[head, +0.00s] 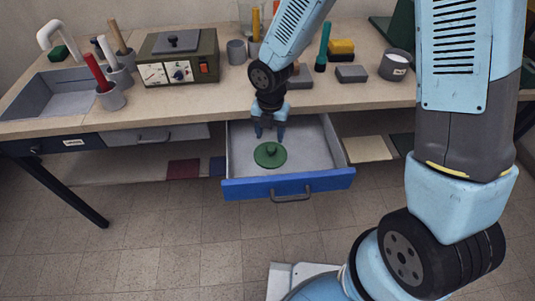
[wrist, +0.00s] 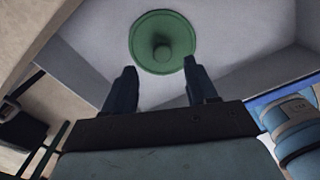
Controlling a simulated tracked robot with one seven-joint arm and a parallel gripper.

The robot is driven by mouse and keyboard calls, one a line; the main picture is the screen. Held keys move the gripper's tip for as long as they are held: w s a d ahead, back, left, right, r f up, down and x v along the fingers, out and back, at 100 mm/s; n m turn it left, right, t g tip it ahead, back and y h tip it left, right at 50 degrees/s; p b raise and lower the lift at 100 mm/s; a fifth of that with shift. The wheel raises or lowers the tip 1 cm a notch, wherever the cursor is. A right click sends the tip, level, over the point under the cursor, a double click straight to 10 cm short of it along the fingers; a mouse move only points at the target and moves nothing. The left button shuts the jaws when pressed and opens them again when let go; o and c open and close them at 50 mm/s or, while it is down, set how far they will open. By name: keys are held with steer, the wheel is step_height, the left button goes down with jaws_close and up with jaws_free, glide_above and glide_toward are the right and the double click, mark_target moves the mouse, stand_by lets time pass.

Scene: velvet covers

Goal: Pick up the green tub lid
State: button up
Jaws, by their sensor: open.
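The green tub lid (head: 270,155) is a round disc with a small knob in its middle. It lies flat in the open blue-fronted drawer (head: 240,188). In the wrist view the lid (wrist: 148,42) shows whole, beyond my fingertips, with its knob roughly between the lines of the two fingers. My gripper (head: 269,136) hangs over the drawer, just behind and above the lid in the head view. In the wrist view my gripper (wrist: 160,75) is open, with nothing between its fingers.
The bench top (head: 215,103) overhangs behind the drawer. On it stand a metal box with dials (head: 180,62), grey cups with tools (head: 112,98) and a grey tub (head: 394,66). A sink (head: 60,93) is at left. The drawer floor around the lid looks clear.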

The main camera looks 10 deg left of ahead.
mark_target(270, 149)
steer(key=shift+s+d+f, duration=0.1)
steer(key=shift+s+f, duration=0.05)
steer(key=shift+f, duration=0.95)
steer(key=shift+s+f, duration=0.15)
steer(key=shift+f, duration=1.55)
jaws_close()
steer(key=shift+r, duration=0.15)
